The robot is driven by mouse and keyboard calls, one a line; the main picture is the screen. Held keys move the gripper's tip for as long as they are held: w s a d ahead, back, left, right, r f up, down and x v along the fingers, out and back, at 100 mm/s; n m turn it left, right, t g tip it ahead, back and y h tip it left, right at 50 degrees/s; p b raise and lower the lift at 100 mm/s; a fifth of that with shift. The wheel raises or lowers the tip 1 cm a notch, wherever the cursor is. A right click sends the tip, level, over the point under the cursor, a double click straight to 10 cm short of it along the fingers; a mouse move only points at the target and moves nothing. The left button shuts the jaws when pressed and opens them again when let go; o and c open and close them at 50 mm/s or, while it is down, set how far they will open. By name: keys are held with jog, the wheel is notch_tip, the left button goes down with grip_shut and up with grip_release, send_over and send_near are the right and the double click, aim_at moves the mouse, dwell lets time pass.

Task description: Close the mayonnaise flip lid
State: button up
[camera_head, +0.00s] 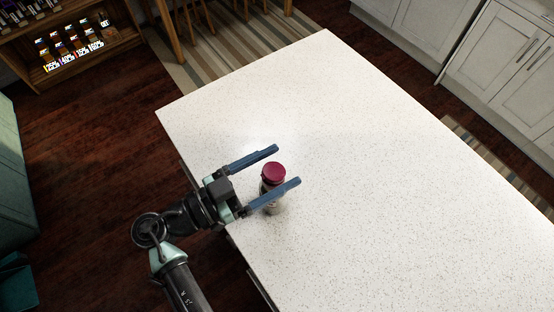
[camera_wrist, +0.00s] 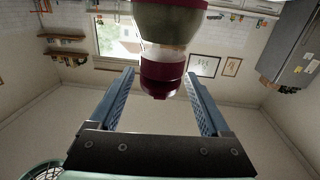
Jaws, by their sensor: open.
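The mayonnaise bottle stands upright near the edge of the white speckled counter (camera_head: 345,140). Its dark red lid (camera_head: 273,172) faces up, and its body is partly hidden behind one finger. My gripper (camera_head: 287,165) is open, with its two blue fingers on either side of the bottle's upper part. In the wrist view the bottle (camera_wrist: 171,22) hangs from the top edge, with its red lid (camera_wrist: 162,76) pointing down between my gripper's fingertips (camera_wrist: 160,73). Gaps show on both sides of the lid there. I cannot clearly tell the flip part's angle.
The counter around the bottle is clear, with much free room to the right and beyond. A wooden shelf (camera_head: 70,48) with small packages stands at the far left. Wooden chairs and a striped rug lie past the counter. White cabinets (camera_head: 500,60) are at the upper right.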

jog(key=shift+w+d, duration=0.15)
jog(key=shift+d, duration=0.15)
grip_shut()
jog(key=shift+f+h+b, duration=0.3)
jog(key=shift+f+b, duration=0.15)
jog(key=shift+b, duration=0.75)
jog(key=shift+a+r+t+h+b, duration=0.1)
jog(key=shift+t+h+b, duration=0.25)
jog(key=shift+b, duration=0.45)
jog(key=shift+r, duration=0.2)
grip_release()
